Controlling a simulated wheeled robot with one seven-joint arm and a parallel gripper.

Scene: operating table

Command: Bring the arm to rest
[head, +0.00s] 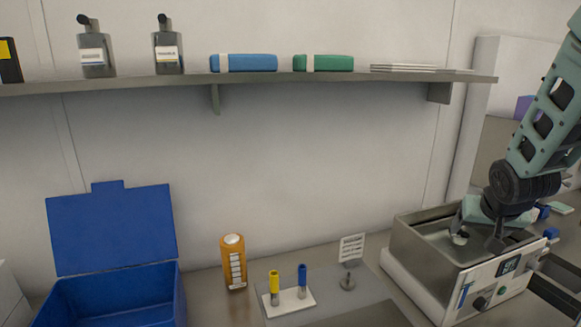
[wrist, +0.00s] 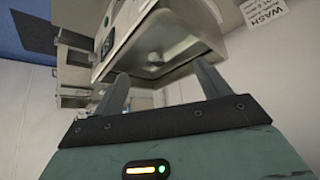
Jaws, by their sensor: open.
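My arm (head: 548,115) reaches down from the upper right of the head view. My gripper (head: 478,240) points down at the open metal basin of a box-shaped bath unit (head: 415,232). In the wrist view my gripper (wrist: 160,76) shows two separated fingers with nothing held between them. The basin (wrist: 135,62) shows beyond the fingers there. A small pale shape lies near the left finger in the head view; I cannot tell what it is.
A blue open-lidded bin (head: 112,230) stands at left. An orange bottle (head: 233,262) and a white holder (head: 290,303) with yellow and blue tubes stand mid-bench. A wall shelf (head: 250,78) carries bottles and boxes. A small sign (head: 351,248) stands beside the bath.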

